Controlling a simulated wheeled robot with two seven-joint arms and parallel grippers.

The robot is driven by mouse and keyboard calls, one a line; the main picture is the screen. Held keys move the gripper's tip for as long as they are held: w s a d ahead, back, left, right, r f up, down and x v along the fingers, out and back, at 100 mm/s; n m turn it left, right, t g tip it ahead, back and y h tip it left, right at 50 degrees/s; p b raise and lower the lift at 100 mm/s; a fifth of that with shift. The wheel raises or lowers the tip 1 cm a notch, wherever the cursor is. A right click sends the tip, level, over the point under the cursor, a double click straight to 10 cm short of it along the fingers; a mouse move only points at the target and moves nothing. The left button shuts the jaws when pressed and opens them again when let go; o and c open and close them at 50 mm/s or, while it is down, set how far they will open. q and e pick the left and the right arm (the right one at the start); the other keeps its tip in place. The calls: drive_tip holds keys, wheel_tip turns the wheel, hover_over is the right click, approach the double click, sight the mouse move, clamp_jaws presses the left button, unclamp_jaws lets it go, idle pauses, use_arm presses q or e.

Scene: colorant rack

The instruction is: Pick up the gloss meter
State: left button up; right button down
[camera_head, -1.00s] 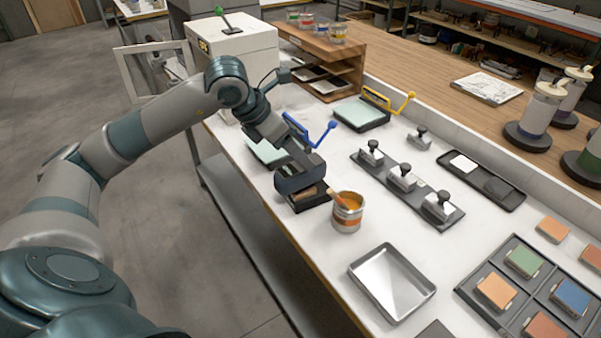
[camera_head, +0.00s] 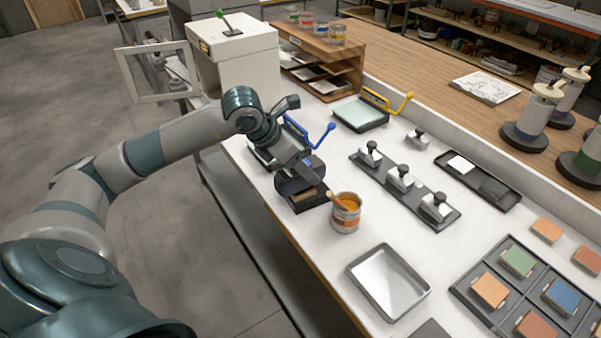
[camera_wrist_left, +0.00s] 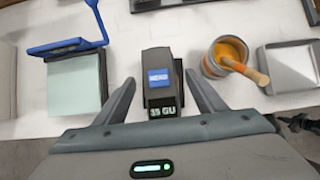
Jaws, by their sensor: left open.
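The gloss meter (camera_wrist_left: 158,92) is a small dark block with a blue label and a "35 GU" readout. It stands on the white bench in the left wrist view. My left gripper (camera_wrist_left: 159,80) is open, with one finger on each side of the meter and visible gaps between. I cannot tell from this view how far down the fingers reach. In the head view my left gripper (camera_head: 301,186) is low over the bench and hides most of the meter. My right gripper is not in view.
A can of orange paint (camera_head: 345,214) with a wooden stick stands close to the right of the gripper. A blue-handled pad (camera_wrist_left: 75,85) lies to its left. A metal tray (camera_head: 388,283) and a row of stamp-like blocks (camera_head: 402,180) are farther right.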

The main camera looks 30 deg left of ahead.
use_arm(q)
drive_tip(key=shift+f, duration=0.1)
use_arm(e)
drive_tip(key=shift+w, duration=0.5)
use_arm(q)
drive_tip(key=shift+c, duration=0.6)
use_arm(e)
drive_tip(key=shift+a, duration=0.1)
use_arm(q)
drive_tip(key=c, duration=1.5)
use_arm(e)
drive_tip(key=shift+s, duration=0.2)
use_arm(q)
drive_tip(key=shift+o, duration=0.2)
drive_tip(key=shift+w+r, duration=0.1)
drive_tip(key=shift+r, duration=0.1)
